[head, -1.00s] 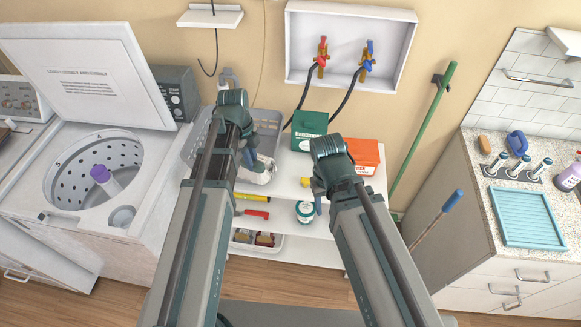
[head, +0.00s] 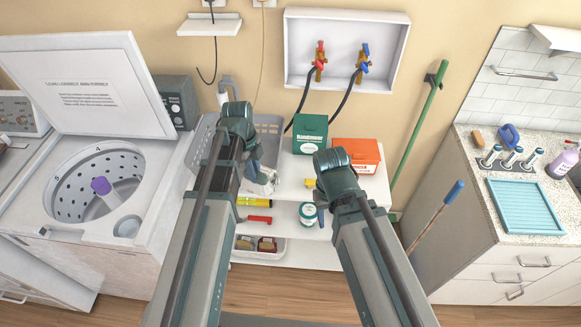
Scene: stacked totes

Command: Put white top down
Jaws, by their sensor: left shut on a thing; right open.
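My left gripper (head: 254,168) is shut on white cloth, the white top (head: 263,184), at the front right of the grey laundry basket (head: 268,122). Only a small bunched part of the top shows below the fingers; my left arm hides much of the basket. I cannot tell whether the top touches the basket or the shelf. My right gripper (head: 318,198) is open and empty, in front of the white shelf unit (head: 375,192), mostly hidden behind its own wrist.
The open top-load washer (head: 140,195), with a purple-topped agitator, stands left. A green box (head: 310,133) and an orange box (head: 357,153) sit on the shelf's top. A counter (head: 545,185) stands right; a green pole (head: 418,135) leans between.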

